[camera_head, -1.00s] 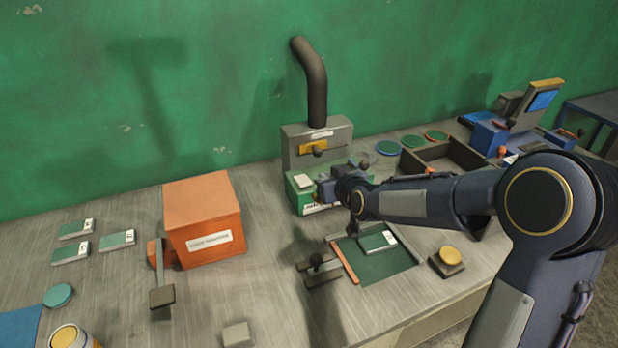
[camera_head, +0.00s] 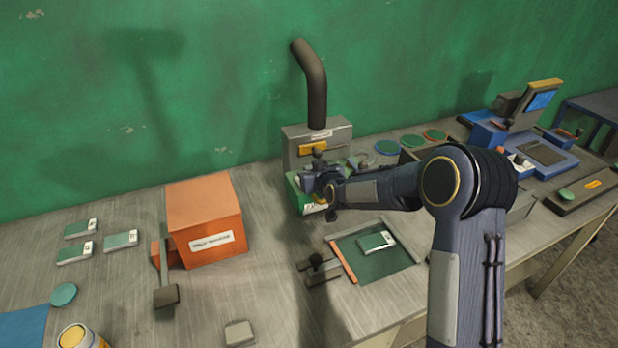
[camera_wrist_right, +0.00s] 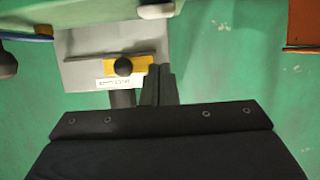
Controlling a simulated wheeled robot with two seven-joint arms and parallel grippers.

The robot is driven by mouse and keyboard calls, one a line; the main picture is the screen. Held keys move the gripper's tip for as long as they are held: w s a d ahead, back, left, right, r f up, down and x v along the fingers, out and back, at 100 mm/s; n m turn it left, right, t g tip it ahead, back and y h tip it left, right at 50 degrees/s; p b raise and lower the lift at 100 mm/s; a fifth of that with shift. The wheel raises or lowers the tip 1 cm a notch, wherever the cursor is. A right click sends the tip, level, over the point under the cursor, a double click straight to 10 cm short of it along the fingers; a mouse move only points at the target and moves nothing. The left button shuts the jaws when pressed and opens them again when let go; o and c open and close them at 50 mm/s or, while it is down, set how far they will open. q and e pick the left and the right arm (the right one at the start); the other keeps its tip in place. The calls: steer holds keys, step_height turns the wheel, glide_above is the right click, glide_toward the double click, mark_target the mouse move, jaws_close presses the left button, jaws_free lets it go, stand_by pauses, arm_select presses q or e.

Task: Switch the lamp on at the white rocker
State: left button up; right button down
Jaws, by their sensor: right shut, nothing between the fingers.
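The green box (camera_head: 293,196) stands before the grey unit with a black pipe. A pale block on the green surface, which looks like the white rocker (camera_wrist_right: 157,10), shows at the top edge of the wrist view. In the head view my gripper covers most of that spot. My right gripper (camera_head: 309,183) is over the green box. Its fingers (camera_wrist_right: 158,76) are shut and empty in the wrist view, apart from the pale block there; contact cannot be judged in the head view. I cannot pick out the lamp. My left gripper is out of view.
The grey unit (camera_head: 335,131) with a yellow plate and dark knob stands close behind my gripper. An orange box (camera_head: 205,212) with a lever is to the left. A green-floored tray (camera_head: 387,266) lies in front.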

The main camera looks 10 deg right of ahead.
steer(key=shift+x, duration=1)
steer(key=f, duration=0.1)
steer(key=f+p, duration=0.1)
steer(key=shift+s+d+f, duration=0.15)
steer(key=shift+s+f, duration=0.25)
steer(key=shift+f, duration=0.55)
